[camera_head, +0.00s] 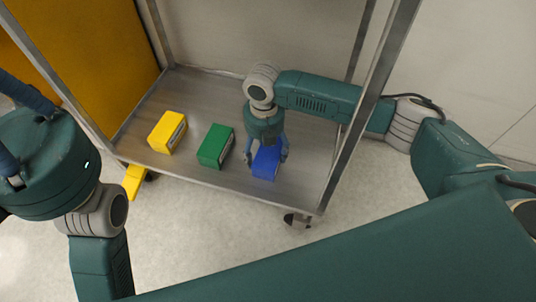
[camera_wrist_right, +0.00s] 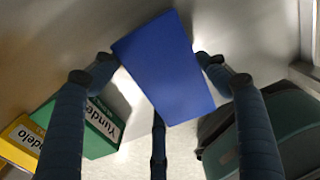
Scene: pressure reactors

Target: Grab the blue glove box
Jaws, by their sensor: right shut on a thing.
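The blue glove box (camera_head: 265,165) is at the right of the lower cart shelf, near its front edge. My right gripper (camera_head: 266,158) reaches down over it and is shut on it, with a finger on either side. In the right wrist view the blue box (camera_wrist_right: 165,68) sits tilted between the fingertips of the right gripper (camera_wrist_right: 155,58). The box's underside is hidden, so I cannot tell whether it touches the shelf. My left gripper (camera_head: 14,128) is partly cut off at the left edge, away from the boxes; its opening is unclear.
A green box (camera_head: 214,147) and a yellow box (camera_head: 166,131) stand left of the blue one on the metal shelf (camera_head: 200,90). Cart posts (camera_head: 372,95) rise on both sides; my right arm passes behind the front right one. An orange panel (camera_head: 95,60) stands at left.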

